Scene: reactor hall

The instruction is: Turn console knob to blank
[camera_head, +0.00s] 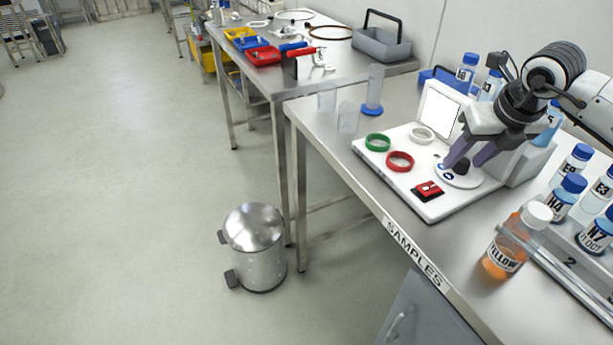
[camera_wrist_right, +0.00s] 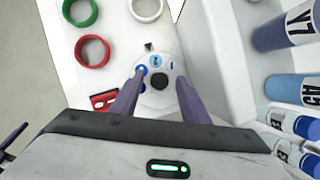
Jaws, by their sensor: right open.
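The console (camera_head: 423,203) is a white unit on the steel table, with a blank white screen (camera_head: 439,110) at its back. Its black knob (camera_head: 461,167) stands on a round white dial (camera_head: 459,180) with blue marks. In the right wrist view the knob (camera_wrist_right: 159,81) lies between the fingers, with a gap on both sides. My right gripper (camera_head: 467,153) is open, pointing down over the dial; its fingers also flank the dial in the wrist view (camera_wrist_right: 160,90). I cannot tell which mark the knob points to.
A green ring (camera_head: 377,142), a red ring (camera_head: 400,161), a white ring (camera_head: 421,135) and a red switch (camera_head: 428,190) sit on the console. An orange bottle (camera_head: 515,240) and several blue-capped bottles stand at right. A grey carrier (camera_head: 381,44) stands on the far table.

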